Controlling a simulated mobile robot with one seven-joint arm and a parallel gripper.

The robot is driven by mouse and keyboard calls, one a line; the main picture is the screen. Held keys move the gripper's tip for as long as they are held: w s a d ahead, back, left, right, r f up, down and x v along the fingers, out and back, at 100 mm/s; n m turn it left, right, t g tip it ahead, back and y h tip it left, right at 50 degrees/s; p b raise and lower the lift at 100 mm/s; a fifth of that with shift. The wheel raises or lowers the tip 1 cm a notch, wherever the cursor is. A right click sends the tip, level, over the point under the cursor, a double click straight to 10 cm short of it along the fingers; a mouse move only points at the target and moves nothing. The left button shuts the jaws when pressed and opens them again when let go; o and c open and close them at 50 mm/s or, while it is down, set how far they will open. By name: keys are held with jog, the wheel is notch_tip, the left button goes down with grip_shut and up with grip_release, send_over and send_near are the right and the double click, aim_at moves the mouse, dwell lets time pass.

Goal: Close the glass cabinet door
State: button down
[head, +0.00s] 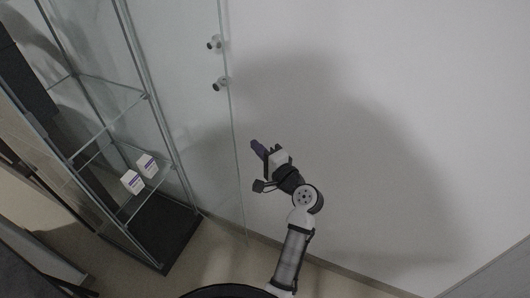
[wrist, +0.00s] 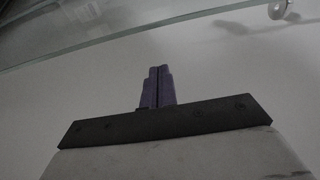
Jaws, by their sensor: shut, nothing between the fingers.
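The glass cabinet (head: 147,95) stands at the left in the head view, a metal-framed case with glass shelves. Its clear glass door (head: 190,110) stands open, swung out from the frame beside the white wall. Two round metal knobs (head: 214,43) sit near the door's free edge. My gripper (head: 256,147) is just right of that edge, with its purple fingers shut and empty. In the wrist view the fingers (wrist: 157,86) point toward the glass edge (wrist: 130,32), with a gap in the picture between them. One knob (wrist: 279,9) shows at the top right there.
Two small white boxes (head: 132,182) sit on a low shelf in the cabinet. A plain white wall (head: 400,90) fills the right side, close to my arm. Bare floor (head: 215,255) shows in front of the cabinet's dark base (head: 165,235).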

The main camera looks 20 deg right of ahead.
jog(key=shift+w+a+p, duration=0.3)
jog(key=shift+a+p, duration=0.1)
jog(key=shift+a, duration=0.35)
jog(key=shift+w+a+p, duration=0.35)
jog(key=shift+a, duration=0.35)
jog(key=shift+w+a+p, duration=0.3)
jog(key=shift+a+p, duration=0.1)
jog(key=shift+a, duration=0.35)
